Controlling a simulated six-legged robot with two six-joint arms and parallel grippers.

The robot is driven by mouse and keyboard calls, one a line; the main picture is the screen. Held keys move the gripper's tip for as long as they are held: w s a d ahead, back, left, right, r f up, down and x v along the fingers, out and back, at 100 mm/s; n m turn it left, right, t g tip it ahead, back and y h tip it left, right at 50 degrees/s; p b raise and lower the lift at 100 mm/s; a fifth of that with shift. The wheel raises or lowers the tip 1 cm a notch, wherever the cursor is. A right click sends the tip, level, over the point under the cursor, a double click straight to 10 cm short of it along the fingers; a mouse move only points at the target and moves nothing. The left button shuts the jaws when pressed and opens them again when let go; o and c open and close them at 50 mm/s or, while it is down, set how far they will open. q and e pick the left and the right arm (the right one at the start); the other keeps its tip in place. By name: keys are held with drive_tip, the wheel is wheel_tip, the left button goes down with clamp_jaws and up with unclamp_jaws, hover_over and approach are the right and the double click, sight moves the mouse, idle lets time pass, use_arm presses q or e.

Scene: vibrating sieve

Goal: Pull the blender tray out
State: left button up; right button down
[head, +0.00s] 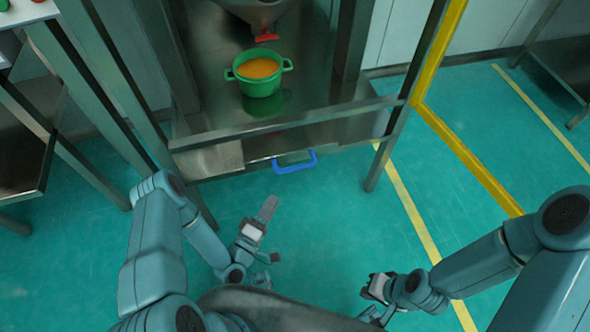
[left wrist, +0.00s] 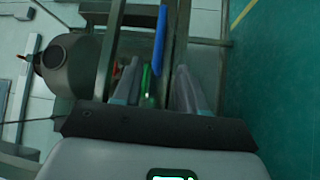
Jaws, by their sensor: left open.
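The blender tray (head: 255,163) is a flat metal tray low in the metal frame, with a blue handle (head: 294,168) on its front edge. The handle shows in the left wrist view (left wrist: 160,45) as an upright blue bar beyond the finger gap. My left gripper (head: 267,212) is open and empty, below and slightly left of the handle in the head view, apart from it. Its fingers also show in the left wrist view (left wrist: 157,92), on either side of the gap. My right gripper (head: 373,292) is low right of centre, far from the handle; its finger opening is unclear.
A green pot (head: 260,83) with orange contents stands on the metal shelf above the tray, under a metal hopper with a red outlet (head: 266,36). Metal legs flank the tray. A yellow post (head: 440,50) stands at right. The green floor before the tray is clear.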

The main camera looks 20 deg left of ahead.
sight(295, 168)
use_arm(q)
drive_tip(key=b+x, duration=0.1)
drive_tip(key=x, duration=1.3)
drive_tip(key=shift+b, duration=0.35)
clamp_jaws()
